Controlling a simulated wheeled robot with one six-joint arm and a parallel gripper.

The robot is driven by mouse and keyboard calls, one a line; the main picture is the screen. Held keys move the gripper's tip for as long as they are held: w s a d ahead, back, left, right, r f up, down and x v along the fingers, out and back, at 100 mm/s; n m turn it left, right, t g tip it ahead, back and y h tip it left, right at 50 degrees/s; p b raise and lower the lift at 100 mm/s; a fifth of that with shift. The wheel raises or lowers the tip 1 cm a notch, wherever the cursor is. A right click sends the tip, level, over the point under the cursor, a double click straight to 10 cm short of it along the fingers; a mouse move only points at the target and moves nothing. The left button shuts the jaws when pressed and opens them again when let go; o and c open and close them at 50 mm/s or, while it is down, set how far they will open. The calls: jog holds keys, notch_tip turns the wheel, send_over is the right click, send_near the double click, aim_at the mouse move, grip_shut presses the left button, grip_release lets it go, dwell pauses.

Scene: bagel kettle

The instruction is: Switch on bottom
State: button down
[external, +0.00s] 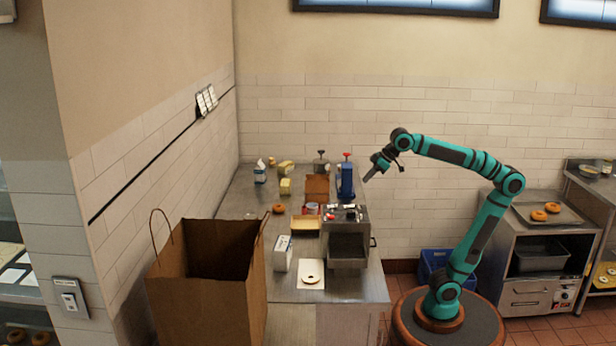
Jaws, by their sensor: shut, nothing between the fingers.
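My gripper (367,179) is shut and empty. It hangs in the air right of the blue device (346,183) and points down and left. Which switch the task means is not clear from this view. A white switch plate (70,299) is on the near left wall, and a white panel (206,100) is higher up on the left wall. A steel appliance (348,250) with small red and white parts on top stands on the counter. The steel oven (535,287) at the right has a small control with red on its front. My gripper is apart from all of these.
A large open paper bag (207,300) stands at the front left of the steel counter (240,200). Boxes, bagels and small packages crowd the counter. A tray with two bagels (539,215) lies on the oven. A blue crate (435,265) sits on the floor behind my base.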

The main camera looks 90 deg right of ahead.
send_over(352, 206)
jog(key=s, duration=0.2)
jog(key=f, duration=0.6)
jog(key=shift+w+d, duration=0.1)
jog(key=shift+w, duration=0.1)
notch_tip(352, 206, down, 3)
jog(key=shift+s+f, duration=0.1)
jog(key=shift+f, duration=0.45)
jog(key=shift+s+f, duration=0.15)
jog(key=shift+f, duration=0.2)
jog(key=shift+r, duration=0.15)
jog(key=shift+r, duration=0.7)
